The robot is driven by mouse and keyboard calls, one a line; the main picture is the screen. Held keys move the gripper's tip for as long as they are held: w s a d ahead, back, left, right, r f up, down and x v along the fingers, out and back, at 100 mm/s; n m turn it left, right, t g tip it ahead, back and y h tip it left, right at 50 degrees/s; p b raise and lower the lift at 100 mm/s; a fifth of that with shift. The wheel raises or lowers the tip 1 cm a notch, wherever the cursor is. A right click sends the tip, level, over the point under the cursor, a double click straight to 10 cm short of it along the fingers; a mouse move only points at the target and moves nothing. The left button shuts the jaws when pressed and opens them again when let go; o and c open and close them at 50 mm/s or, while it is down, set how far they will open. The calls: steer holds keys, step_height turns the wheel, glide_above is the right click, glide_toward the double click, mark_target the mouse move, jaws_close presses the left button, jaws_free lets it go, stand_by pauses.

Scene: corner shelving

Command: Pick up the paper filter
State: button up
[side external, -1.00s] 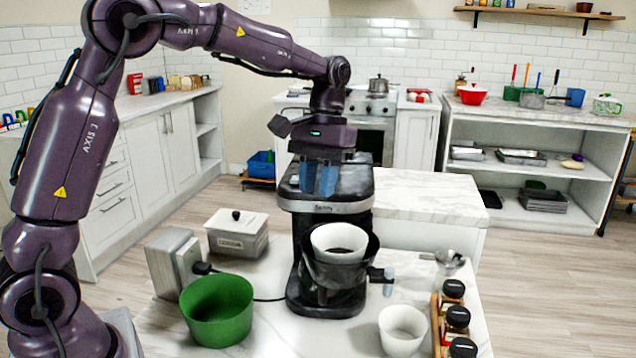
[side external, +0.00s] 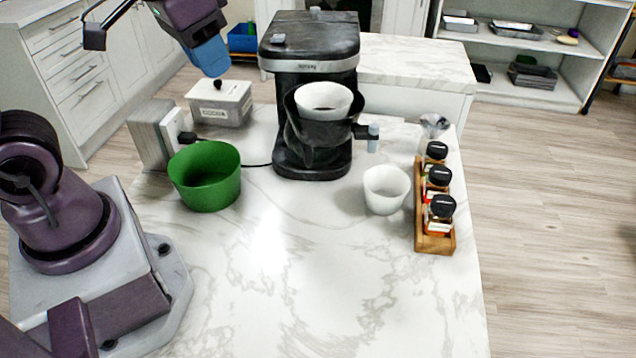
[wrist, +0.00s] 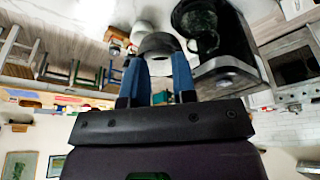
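A white cup-shaped paper filter (side external: 324,96) sits in the black basket of the coffee machine (side external: 310,50), with dark contents inside. A second white, round, open-topped piece (side external: 386,190) stands on the counter right of the machine; I cannot tell whether it is a filter or a bowl. My gripper (side external: 212,60), with blue fingers, hangs left of the machine, above the white lidded box, apart from both white pieces. In the wrist view my fingers (wrist: 157,65) are spread. A dark grey dome shape shows beyond their tips; I cannot tell what it is.
A green bowl (side external: 205,176) and a white lidded box (side external: 220,103) stand left of the machine, near a grey block with a cord. A wooden rack (side external: 434,243) with black-lidded jars stands at the right. The front of the marble counter (side external: 300,290) is clear.

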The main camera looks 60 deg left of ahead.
steer(key=shift+m+t, duration=0.3)
steer(key=shift+t, duration=0.6)
steer(key=s, duration=0.2)
steer(key=s+r, duration=0.1)
steer(key=s, duration=0.1)
steer(key=shift+s+d, duration=0.1)
steer(key=shift+d, duration=0.3)
steer(key=shift+s+d+r, duration=0.1)
steer(key=shift+r, duration=0.3)
steer(key=shift+c, duration=1)
steer(key=w+a+r+n+g+h, duration=0.15)
steer(key=w+n+g, duration=0.35)
steer(key=w, duration=0.6)
steer(key=w+a+f+n+g+h, duration=0.1)
steer(key=w+a+f+n+g, duration=0.15)
steer(key=w, duration=0.25)
steer(key=w+a+f+n+g+h, duration=0.1)
steer(key=w+a+f+n, duration=0.15)
steer(key=w, duration=0.25)
steer(key=shift+m, duration=0.5)
steer(key=shift+x, duration=3)
steer(key=shift+w+d+f, duration=0.1)
steer(key=shift+d+f, duration=0.15)
steer(key=shift+f, duration=0.1)
